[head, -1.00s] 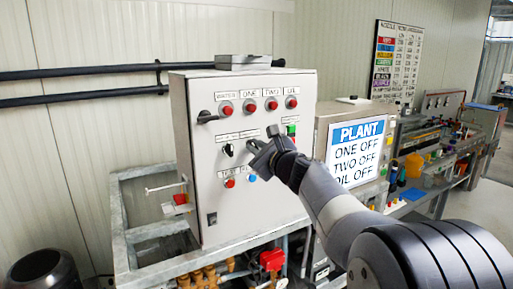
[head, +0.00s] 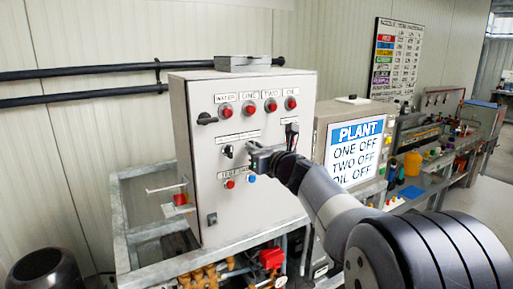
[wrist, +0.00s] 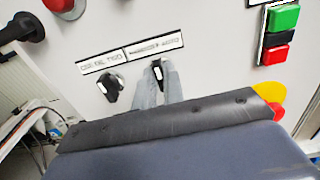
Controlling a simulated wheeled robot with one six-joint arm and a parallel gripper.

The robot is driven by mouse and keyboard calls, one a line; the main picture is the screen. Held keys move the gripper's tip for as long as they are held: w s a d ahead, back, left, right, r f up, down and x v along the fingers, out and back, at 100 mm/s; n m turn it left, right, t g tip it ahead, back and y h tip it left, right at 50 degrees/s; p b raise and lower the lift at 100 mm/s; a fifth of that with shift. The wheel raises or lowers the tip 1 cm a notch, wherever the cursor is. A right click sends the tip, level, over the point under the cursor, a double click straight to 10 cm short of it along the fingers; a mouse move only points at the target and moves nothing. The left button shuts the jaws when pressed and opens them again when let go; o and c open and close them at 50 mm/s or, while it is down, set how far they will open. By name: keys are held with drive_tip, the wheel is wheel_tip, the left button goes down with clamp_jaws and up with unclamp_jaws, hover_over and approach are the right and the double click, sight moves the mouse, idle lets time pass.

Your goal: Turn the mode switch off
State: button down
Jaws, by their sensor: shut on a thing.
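My gripper (wrist: 158,91) is at the front of the light grey control cabinet (head: 207,225). Its two fingers are shut on the right one of two black selector switches; this switch (wrist: 158,73) has a white mark and shows between the fingertips in the wrist view. The other black selector switch (wrist: 110,88) stands free to its left and also shows in the head view (head: 227,150). Labels above both are too blurred to read surely. In the head view my gripper (head: 254,154) hides the held switch.
Red buttons (head: 249,107) run along the cabinet's top row. A green and red button pair (wrist: 278,34) is right of my gripper. A black handle (head: 206,118) sticks out at the left. A screen (head: 355,152) reads PLANT, ONE OFF, TWO OFF, OIL OFF.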

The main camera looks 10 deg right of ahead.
idle(0.4)
drive_tip(key=c, duration=1.5)
unclamp_jaws()
drive_tip(key=b+v, duration=0.2)
drive_tip(key=v, duration=0.8)
drive_tip(key=shift+s+d, duration=0.15)
drive_tip(key=shift+s, duration=0.25)
drive_tip(key=shift+w, duration=0.1)
drive_tip(key=p+x, duration=0.2)
drive_tip(key=x, duration=0.8)
drive_tip(key=shift+w, duration=0.3)
drive_tip(key=shift+s, duration=0.1)
